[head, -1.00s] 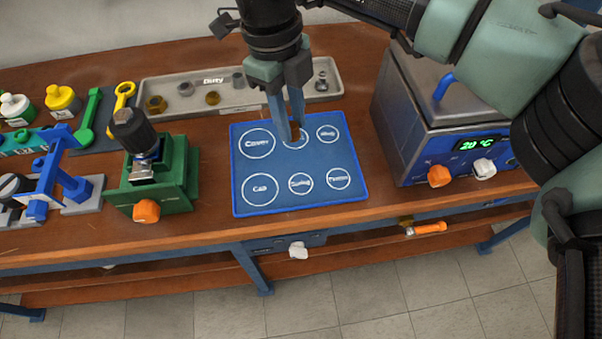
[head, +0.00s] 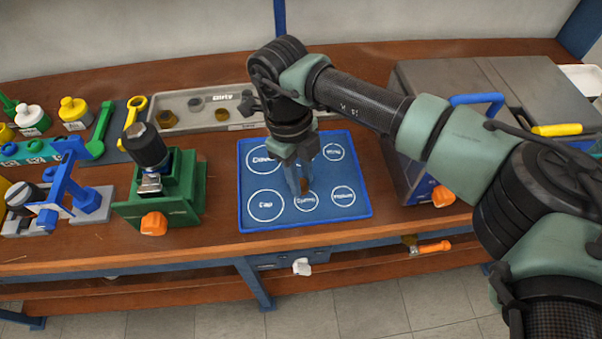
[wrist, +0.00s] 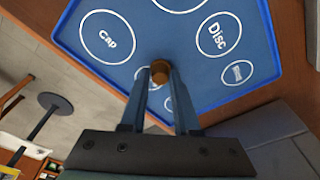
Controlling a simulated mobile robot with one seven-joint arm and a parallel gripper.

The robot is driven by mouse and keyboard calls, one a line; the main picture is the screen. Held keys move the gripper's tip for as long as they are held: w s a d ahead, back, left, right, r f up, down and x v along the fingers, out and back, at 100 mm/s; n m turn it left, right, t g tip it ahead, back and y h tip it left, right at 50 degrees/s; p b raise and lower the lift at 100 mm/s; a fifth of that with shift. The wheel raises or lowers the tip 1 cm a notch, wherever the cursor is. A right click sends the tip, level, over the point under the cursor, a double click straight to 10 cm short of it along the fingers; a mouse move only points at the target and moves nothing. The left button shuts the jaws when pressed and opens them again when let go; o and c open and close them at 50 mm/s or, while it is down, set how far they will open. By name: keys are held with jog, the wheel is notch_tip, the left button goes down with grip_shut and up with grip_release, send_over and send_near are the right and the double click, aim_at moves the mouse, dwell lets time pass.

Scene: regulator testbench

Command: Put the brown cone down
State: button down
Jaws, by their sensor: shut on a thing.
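The brown cone (wrist: 159,70) is between my gripper's fingertips in the wrist view; only its rounded brown end shows clearly. In the head view the cone (head: 305,185) is a small brown spot at the fingertips. My gripper (head: 303,187) is shut on it and points down over the blue mat (head: 345,213), near the lower middle circle. I cannot tell whether the cone touches the mat. The mat has several white labelled circles, including "Cap" (head: 265,205) and "Disc" (wrist: 219,34). The gripper partly hides the upper middle circle.
A grey "Dirty" tray (head: 180,127) with several small parts lies behind the mat. A green fixture (head: 165,195) with a black-topped device stands left. A grey and blue machine (head: 400,165) stands right. The bench's front edge lies close below the mat.

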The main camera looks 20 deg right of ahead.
jog(key=c, duration=0.6)
grip_release()
jog(key=shift+f, duration=0.1)
jog(key=shift+c, duration=0.2)
notch_tip(320, 180, up, 12)
jog(key=w, duration=0.1)
jog(key=shift+w+a+b, duration=0.3)
jog(key=shift+a, duration=0.15)
